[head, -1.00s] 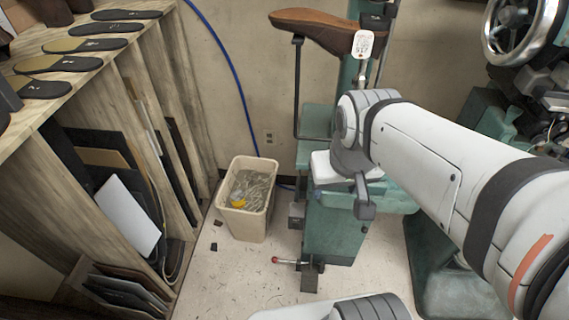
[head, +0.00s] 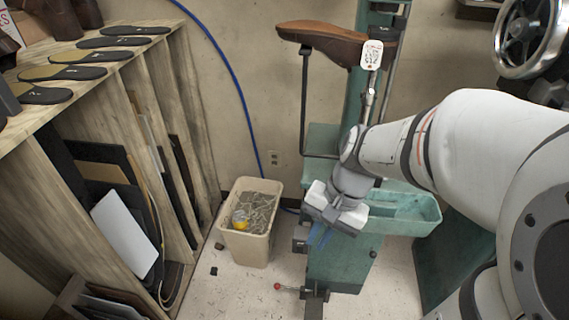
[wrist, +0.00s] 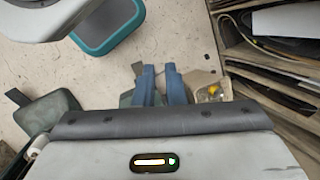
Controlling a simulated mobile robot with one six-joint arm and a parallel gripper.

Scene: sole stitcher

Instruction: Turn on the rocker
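I cannot make out a rocker switch in either view. The green stitching machine (head: 345,262) stands right of centre in the head view, with a green tray (head: 415,210) on its right side. My gripper (head: 318,237) is in front of the machine's column and points downward; its blue fingers partly show. In the wrist view the two blue fingers of my gripper (wrist: 160,72) stand a narrow gap apart with nothing visible between them.
A beige waste bin (head: 245,245) stands left of the machine; it also shows in the wrist view (wrist: 210,88). A wooden rack (head: 130,90) with soles fills the left side. A brown shoe (head: 320,42) sits atop the machine. A handwheel (head: 530,35) is at the upper right.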

